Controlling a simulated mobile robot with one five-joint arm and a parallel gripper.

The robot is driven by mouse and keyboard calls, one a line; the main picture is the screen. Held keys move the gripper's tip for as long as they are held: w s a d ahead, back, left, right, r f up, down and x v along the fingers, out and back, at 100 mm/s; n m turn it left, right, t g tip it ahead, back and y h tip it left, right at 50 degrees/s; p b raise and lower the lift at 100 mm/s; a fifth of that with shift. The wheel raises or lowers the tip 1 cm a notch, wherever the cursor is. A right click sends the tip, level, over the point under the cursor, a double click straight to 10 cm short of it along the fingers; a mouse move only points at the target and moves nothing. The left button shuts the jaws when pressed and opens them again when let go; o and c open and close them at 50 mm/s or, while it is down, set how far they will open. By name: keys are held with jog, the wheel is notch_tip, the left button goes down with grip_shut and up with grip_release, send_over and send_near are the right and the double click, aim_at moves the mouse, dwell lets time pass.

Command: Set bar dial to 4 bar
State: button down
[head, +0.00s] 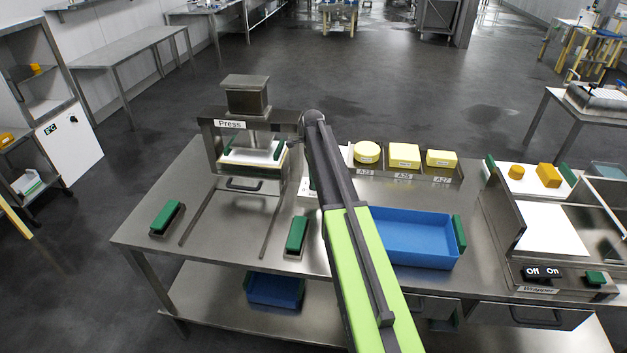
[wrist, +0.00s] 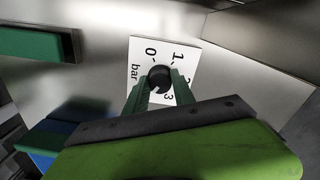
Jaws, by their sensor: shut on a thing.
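The bar dial is a black round knob (wrist: 158,74) on a white scale plate (wrist: 143,53) in the wrist view. The figures 0, 1 and 3 and the word "bar" can be read; the rest of the scale is hidden by the fingers. The knob's pointer setting cannot be read. My gripper (wrist: 160,82) has its green fingers on both sides of the knob and is shut on it. In the head view my arm covers the gripper and the dial; only an edge of the white plate (head: 306,191) shows left of the arm.
The press (head: 246,125) stands left of my arm. Yellow cheeses (head: 404,155) sit in a rack to the right, behind a blue tray (head: 415,238). Green-topped handles (head: 297,234) stand on the steel table. The wrapper (head: 540,275) is at the far right.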

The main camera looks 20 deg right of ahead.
jog(key=shift+s, duration=0.1)
dwell(0.3)
jog(key=c, duration=1.1)
grip_release()
jog(key=shift+o, duration=0.2)
notch_tip(320, 180, up, 18)
jog(key=p, duration=1.7)
jog(key=shift+w+f+p, duration=0.25)
jog(key=shift+p, duration=0.05)
jog(key=shift+f, duration=0.1)
